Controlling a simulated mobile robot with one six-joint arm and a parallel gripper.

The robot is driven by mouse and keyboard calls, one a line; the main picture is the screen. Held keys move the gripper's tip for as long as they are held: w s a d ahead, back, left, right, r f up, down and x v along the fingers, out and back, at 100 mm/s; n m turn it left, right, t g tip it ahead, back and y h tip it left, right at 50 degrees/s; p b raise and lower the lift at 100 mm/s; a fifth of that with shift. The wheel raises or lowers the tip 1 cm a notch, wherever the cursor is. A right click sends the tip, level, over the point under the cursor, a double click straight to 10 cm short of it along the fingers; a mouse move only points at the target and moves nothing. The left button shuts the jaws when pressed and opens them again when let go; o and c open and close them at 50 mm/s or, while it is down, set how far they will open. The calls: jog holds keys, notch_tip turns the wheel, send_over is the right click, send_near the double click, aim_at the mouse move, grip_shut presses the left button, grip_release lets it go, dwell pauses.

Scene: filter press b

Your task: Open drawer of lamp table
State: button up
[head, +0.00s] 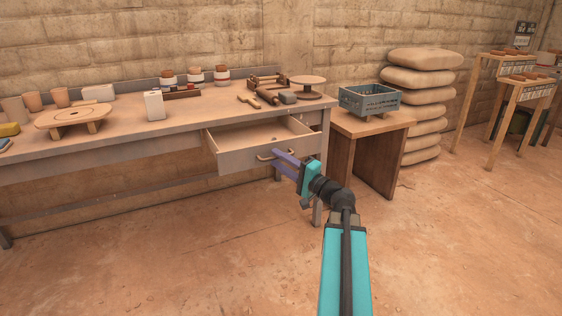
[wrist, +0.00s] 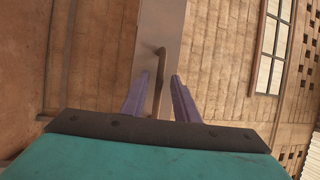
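The long work table (head: 130,133) has one drawer (head: 262,147) under its right end. The drawer is pulled well out, and its inside looks empty. A curved bar handle (head: 268,155) is on its front; it also shows in the wrist view (wrist: 159,80). My gripper (head: 276,160) is at the right part of the handle. In the wrist view my gripper (wrist: 160,76) has its two purple fingers apart, with the handle between them and gaps to both sides. No lamp shows on the table.
Pots, a wheel disc (head: 75,115), a white bottle (head: 154,105) and tools stand on the table. A small wooden stand (head: 372,155) with a grey crate (head: 369,99) is right of the drawer. Stacked sacks (head: 423,75) stand behind. The floor in front is clear.

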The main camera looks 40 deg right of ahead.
jog(key=shift+s, duration=0.1)
jog(key=p+v, duration=1.3)
jog(key=shift+s+p, duration=0.3)
dwell(0.9)
jog(key=shift+d+f, duration=0.1)
dwell(0.4)
